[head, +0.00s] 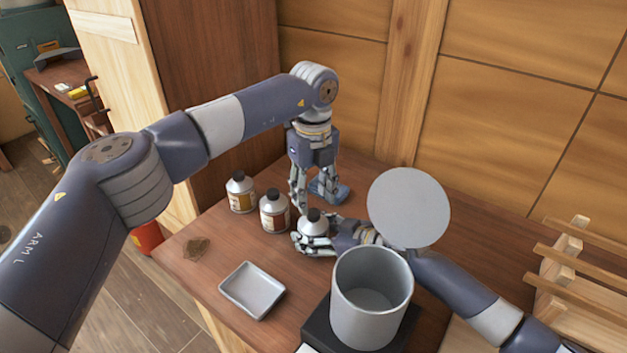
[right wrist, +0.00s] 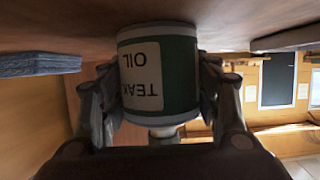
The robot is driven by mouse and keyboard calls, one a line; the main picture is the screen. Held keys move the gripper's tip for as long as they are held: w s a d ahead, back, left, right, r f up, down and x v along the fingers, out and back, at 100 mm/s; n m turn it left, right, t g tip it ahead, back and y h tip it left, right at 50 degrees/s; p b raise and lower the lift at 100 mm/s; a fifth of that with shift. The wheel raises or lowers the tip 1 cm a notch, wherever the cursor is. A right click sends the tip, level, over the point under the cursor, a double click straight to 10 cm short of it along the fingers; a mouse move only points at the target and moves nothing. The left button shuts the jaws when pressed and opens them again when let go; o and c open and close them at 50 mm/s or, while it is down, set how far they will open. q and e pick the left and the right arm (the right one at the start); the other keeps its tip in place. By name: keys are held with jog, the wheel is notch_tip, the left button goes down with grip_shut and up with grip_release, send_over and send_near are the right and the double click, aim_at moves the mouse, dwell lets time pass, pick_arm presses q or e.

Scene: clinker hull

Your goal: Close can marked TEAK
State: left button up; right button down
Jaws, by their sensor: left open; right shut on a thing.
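The can marked TEAK OIL (right wrist: 158,75) has a green and white label in the right wrist view, which looks upside down. It also shows in the head view (head: 313,223), its grey shoulder up, apparently standing on the bench. My right gripper (head: 310,243) is shut around its body, a finger on each side. A pale neck (right wrist: 163,131) shows in the right wrist view; I cannot tell whether a cap is on it. My left gripper (head: 311,198) is open, pointing down just above and behind the can. I see nothing between its fingers.
A grey tray (head: 252,290) lies in front, beside a large open grey pot (head: 372,312). A flat blue object (head: 329,189) lies behind. A wooden rack (head: 565,270) stands at right.

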aim_at(314, 212)
pick_arm(q)
jog(key=shift+f, duration=2.15)
grip_shut()
jog(key=m, duration=0.6)
jog(key=shift+m, duration=0.3)
jog(key=m, duration=1.2)
jog(key=shift+m, duration=0.3)
jog(key=m, duration=0.5)
jog(key=shift+m, duration=0.3)
jog(key=shift+o, duration=0.5)
grip_release()
